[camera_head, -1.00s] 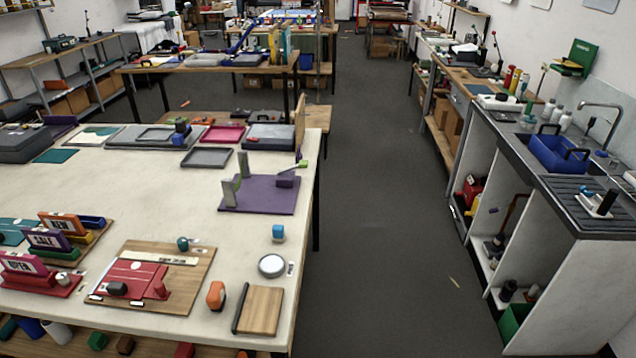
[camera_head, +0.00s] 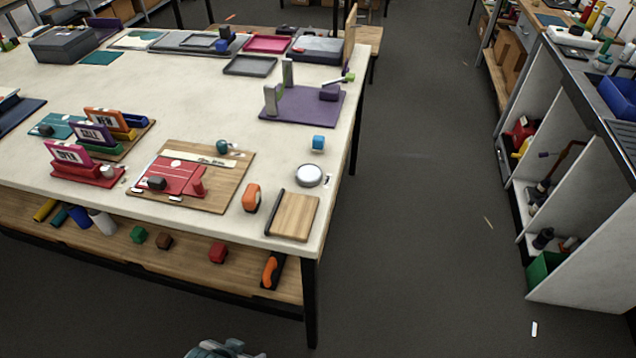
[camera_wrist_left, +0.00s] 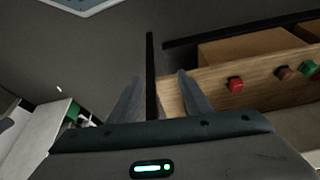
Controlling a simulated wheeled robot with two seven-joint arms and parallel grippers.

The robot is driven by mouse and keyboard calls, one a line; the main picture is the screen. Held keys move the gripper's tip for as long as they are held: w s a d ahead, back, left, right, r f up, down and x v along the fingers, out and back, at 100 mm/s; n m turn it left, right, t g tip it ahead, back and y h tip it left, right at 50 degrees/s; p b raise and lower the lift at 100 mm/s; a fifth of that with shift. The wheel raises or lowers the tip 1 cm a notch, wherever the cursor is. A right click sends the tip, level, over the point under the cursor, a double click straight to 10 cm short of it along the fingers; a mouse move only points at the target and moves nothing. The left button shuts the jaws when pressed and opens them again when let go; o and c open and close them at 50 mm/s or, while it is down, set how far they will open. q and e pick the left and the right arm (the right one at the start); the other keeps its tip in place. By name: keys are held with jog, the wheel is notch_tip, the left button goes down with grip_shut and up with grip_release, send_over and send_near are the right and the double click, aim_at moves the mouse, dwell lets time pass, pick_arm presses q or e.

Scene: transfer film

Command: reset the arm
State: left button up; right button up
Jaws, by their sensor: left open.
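My left gripper (camera_wrist_left: 157,97) shows in the left wrist view with its two dark fingers apart and nothing visible between them. A black table leg stands beyond the gap between the fingers, with the wooden lower shelf (camera_wrist_left: 212,92) to the right. In the head view neither gripper shows. A grey-teal rounded part at the bottom edge looks like a piece of my own body. My right gripper is in no view.
The white worktable (camera_head: 50,175) holds a wooden board (camera_head: 235,185), a purple base (camera_head: 310,107) and several small items. Blocks lie on its lower shelf (camera_head: 190,255).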

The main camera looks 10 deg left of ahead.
pick_arm(q)
jog(key=d+f+t+b, duration=0.1)
jog(key=f+b, duration=0.7)
jog(key=f, duration=1.3)
jog(key=d+f+t+h+b, duration=0.1)
jog(key=f+b, duration=0.7)
jog(key=f, duration=1.3)
jog(key=d+t, duration=0.1)
jog(key=d, duration=0.1)
jog(key=shift+s+d+f+m, duration=0.3)
jog(key=shift+d+f, duration=0.05)
jog(key=shift+f, duration=0.05)
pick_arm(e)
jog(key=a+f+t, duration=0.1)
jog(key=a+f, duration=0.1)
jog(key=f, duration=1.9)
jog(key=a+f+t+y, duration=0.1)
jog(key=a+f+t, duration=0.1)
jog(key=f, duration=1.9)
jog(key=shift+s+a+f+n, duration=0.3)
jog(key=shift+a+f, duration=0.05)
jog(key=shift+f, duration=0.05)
